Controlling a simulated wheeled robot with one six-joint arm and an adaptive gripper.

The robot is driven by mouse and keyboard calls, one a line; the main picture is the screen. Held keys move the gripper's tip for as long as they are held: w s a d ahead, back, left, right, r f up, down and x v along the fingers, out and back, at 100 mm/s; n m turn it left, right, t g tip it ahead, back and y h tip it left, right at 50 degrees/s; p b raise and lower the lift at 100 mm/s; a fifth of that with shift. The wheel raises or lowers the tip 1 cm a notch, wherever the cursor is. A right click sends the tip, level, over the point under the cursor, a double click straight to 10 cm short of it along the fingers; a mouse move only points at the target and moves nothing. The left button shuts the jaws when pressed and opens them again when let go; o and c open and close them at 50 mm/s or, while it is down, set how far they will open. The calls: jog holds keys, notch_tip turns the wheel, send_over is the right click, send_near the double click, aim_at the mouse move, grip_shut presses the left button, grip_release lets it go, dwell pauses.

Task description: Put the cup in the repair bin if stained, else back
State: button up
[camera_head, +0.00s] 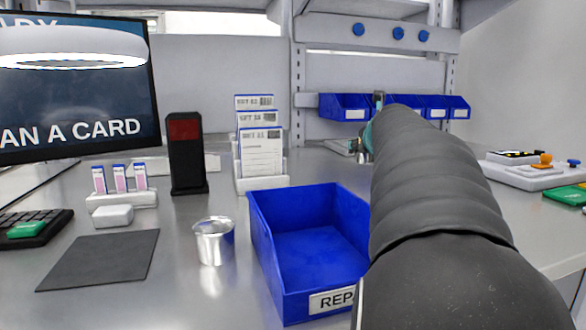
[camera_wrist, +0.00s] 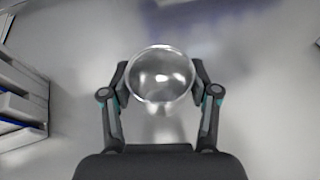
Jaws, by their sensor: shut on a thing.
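My gripper (camera_wrist: 160,88) is shut on a shiny, clear or silvery cup (camera_wrist: 160,72). In the wrist view its round rim shows between the two fingers, with the grey worktop behind. No clear stain shows on it, though reflections make this hard to judge. In the head view my arm hides most of the gripper and the held cup. A blue bin (camera_head: 258,262) with a label reading "REP" stands at the front middle, empty where visible, its right side hidden by my arm. A separate silver cup (camera_head: 214,243) stands upright left of the bin.
A dark mat (camera_head: 98,260), a card rack (camera_head: 262,158), a black reader (camera_head: 186,155) and a screen (camera_head: 80,85) are at left. Small blue bins (camera_head: 344,107) line the back. At right are a white tray (camera_head: 525,174) and a green item (camera_head: 568,194).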

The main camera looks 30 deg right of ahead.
aim_at(359, 183)
jog(key=w+f, duration=0.1)
jog(key=w+d+f, duration=0.1)
jog(key=w, duration=0.1)
jog(key=shift+w+d+f, duration=0.15)
jog(key=shift+w+f, duration=0.05)
jog(key=shift+w, duration=0.05)
jog(key=shift+f, duration=1.95)
jog(key=shift+f, duration=0.15)
jog(key=o, duration=1.3)
jog(key=shift+r, duration=0.25)
jog(key=v, duration=1.2)
jog(key=shift+f, duration=0.1)
